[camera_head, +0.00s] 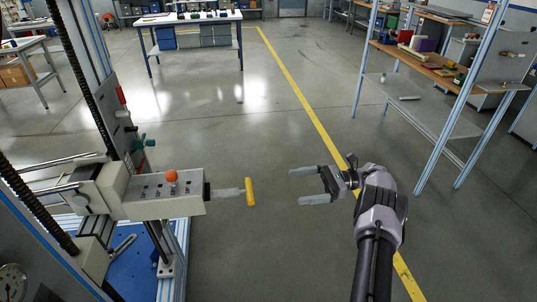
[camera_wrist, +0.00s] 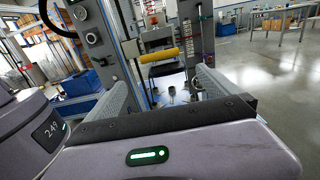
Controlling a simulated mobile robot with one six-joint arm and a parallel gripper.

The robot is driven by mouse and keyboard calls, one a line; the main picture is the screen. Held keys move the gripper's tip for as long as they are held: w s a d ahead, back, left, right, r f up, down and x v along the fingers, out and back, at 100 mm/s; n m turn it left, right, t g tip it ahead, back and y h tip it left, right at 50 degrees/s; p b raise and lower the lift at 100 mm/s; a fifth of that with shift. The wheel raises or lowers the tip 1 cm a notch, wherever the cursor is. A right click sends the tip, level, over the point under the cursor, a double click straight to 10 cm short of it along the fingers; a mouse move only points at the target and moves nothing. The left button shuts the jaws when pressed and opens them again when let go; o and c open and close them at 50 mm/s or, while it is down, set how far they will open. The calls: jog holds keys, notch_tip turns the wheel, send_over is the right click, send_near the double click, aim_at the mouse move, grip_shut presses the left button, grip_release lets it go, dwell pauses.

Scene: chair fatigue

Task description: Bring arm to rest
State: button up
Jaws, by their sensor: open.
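My gripper (camera_head: 312,185) is open and empty in the head view. It is held out in front of my arm, with its fingers pointing left over the grey floor. A clear gap lies between the fingertips and the yellow handle (camera_head: 250,192) at the end of the test machine's arm (camera_head: 150,192). In the wrist view the two grey fingers (camera_wrist: 160,90) stand apart, and the yellow handle (camera_wrist: 163,54) shows beyond them, not touching either. An orange knob (camera_head: 172,176) sits on top of the machine's arm.
The test machine's metal frame (camera_head: 93,75) and blue base (camera_head: 140,262) fill the left side. A shelf bench (camera_head: 430,100) with objects stands at the right. A workbench (camera_head: 190,18) stands at the back. The floor (camera_head: 265,125) between them is open, crossed by a yellow line (camera_head: 300,95).

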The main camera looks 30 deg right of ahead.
jog(key=s+a+r+n+g+h, duration=0.3)
jog(key=a+r+n+g+h, duration=0.4)
jog(key=a+r, duration=0.95)
jog(key=s+a+r+n+t+h, duration=0.35)
jog(key=s+a+n+h, duration=0.25)
jog(key=s+a, duration=0.6)
jog(key=s+f+n+t+h, duration=0.1)
jog(key=s+n+t+h, duration=0.1)
jog(key=s, duration=0.8)
jog(key=shift+a+f+n+t, duration=0.3)
jog(key=shift+f+n+t, duration=0.1)
jog(key=shift+n+t, duration=0.6)
